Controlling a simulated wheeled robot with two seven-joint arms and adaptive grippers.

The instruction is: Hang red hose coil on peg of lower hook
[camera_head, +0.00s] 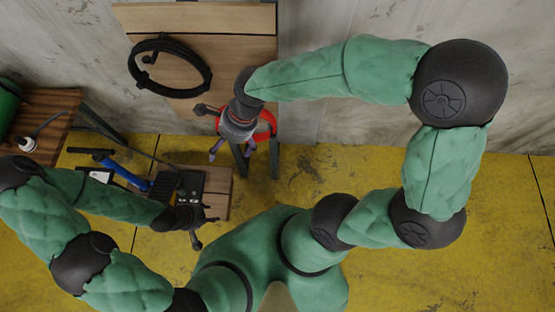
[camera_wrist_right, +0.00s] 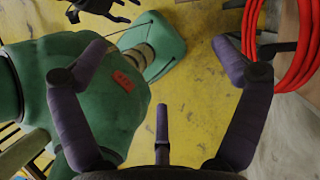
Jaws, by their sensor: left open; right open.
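The red hose coil (camera_head: 264,126) is beside and partly behind my right gripper (camera_head: 232,147), at the lower right of the wooden board. In the right wrist view the coil (camera_wrist_right: 288,45) hangs at the upper right, outside the spread fingers of my right gripper (camera_wrist_right: 162,70), which hold nothing. A dark bar, seemingly the lower hook's peg (camera_wrist_right: 275,48), reaches across the coil; whether the coil rests fully on it is hard to tell. My left gripper (camera_head: 197,217) is open, low over the small wooden table, with nothing seen in it.
A black hose coil (camera_head: 168,68) hangs on the wooden board (camera_head: 225,20) above. The small table (camera_head: 217,183) bears a black case (camera_head: 187,186) and a blue-handled tool (camera_head: 125,173). A wooden bench (camera_head: 45,105) stands at left. Yellow floor (camera_head: 330,170) is clear at right.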

